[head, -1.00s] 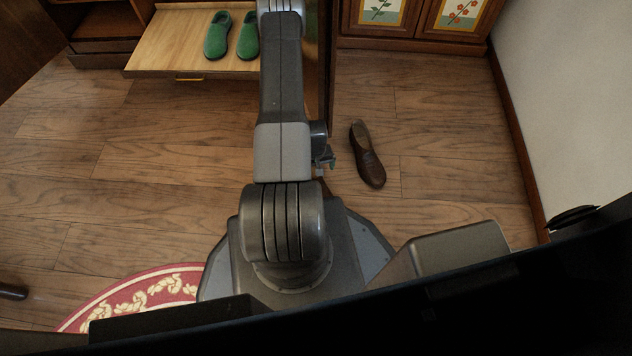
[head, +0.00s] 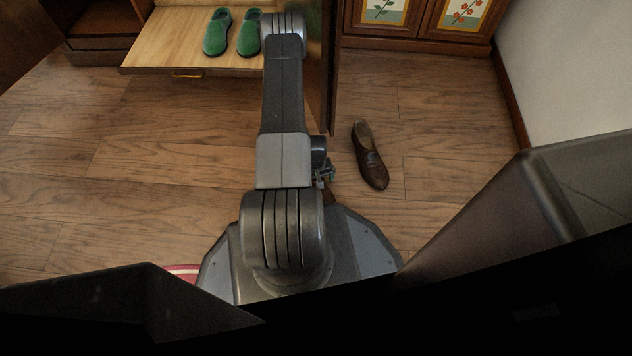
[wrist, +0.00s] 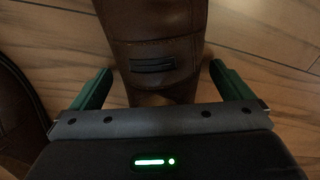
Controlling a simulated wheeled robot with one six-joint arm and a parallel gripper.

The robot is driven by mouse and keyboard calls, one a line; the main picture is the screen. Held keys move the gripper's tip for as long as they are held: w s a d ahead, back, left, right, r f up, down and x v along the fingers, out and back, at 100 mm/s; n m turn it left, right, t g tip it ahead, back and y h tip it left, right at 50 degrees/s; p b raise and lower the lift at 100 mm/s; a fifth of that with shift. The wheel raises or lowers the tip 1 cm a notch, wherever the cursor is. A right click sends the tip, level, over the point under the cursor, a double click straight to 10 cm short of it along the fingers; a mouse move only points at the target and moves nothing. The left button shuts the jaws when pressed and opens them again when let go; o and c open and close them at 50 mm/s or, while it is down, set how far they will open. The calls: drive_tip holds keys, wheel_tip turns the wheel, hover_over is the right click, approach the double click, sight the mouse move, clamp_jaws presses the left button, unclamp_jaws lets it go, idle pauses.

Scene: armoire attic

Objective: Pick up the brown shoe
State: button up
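In the wrist view a brown leather shoe (wrist: 155,50) with a strap across it lies between the two green fingers of my gripper (wrist: 156,85). The fingers are apart, with a gap on each side of the shoe. Part of a second dark brown shoe (wrist: 15,105) shows at the left edge of that view. In the head view one brown shoe (head: 370,157) lies on the floor right of my arm. My gripper (head: 326,173) shows only partly there, beside my arm, with a small brown patch just below it. I cannot tell which shoe is between the fingers.
Green slippers (head: 232,34) rest on a wooden shelf board (head: 175,55) at the upper left. A cabinet with flower panels (head: 425,18) stands at the back right, and a wall (head: 565,75) is at the right. The wooden floor (head: 160,160) at left is clear.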

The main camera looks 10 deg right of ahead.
drive_tip(key=c, duration=1.1)
